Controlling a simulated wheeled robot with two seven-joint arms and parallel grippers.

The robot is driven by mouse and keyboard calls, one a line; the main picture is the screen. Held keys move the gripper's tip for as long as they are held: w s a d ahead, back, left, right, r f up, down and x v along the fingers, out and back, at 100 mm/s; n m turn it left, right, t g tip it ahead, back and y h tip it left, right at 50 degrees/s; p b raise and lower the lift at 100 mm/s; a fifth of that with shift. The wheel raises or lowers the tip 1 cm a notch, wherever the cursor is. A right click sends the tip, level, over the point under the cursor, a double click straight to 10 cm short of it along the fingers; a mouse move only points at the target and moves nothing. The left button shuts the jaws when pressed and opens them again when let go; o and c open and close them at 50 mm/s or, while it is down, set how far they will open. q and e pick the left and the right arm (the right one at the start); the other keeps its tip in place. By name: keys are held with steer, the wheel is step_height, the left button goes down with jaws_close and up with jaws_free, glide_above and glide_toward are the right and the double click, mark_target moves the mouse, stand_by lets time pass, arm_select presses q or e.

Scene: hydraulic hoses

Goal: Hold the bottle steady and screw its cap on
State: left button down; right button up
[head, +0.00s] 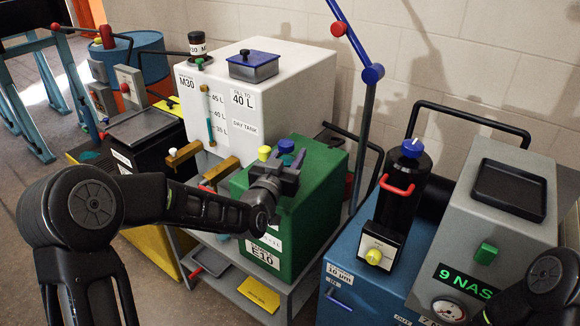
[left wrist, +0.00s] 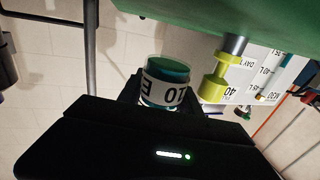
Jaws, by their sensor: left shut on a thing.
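My left gripper (head: 277,174) is in front of the green E10 tank (head: 325,165) and is shut on a small clear bottle. In the left wrist view the bottle (left wrist: 165,87) has a white label and dark teal contents, and that picture is upside down. Its far end, with the cap or neck, is hidden by the gripper. In the head view the gripper hides most of the bottle. A blue round piece (head: 286,146) shows just behind the fingers; I cannot tell whether it is the cap or part of the tank. My right gripper is not in view.
A yellow knob (head: 264,153) is close beside the gripper; a yellow valve (left wrist: 213,85) shows in the wrist view. The white tank (head: 265,105) carries another dark-capped bottle (head: 197,43).

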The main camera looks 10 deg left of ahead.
arm_select(q)
step_height(320, 180, down, 4)
steer(key=shift+r, duration=0.2)
steer(key=shift+f, duration=0.15)
steer(key=shift+f, duration=0.1)
steer(key=c, duration=0.8)
jaws_free()
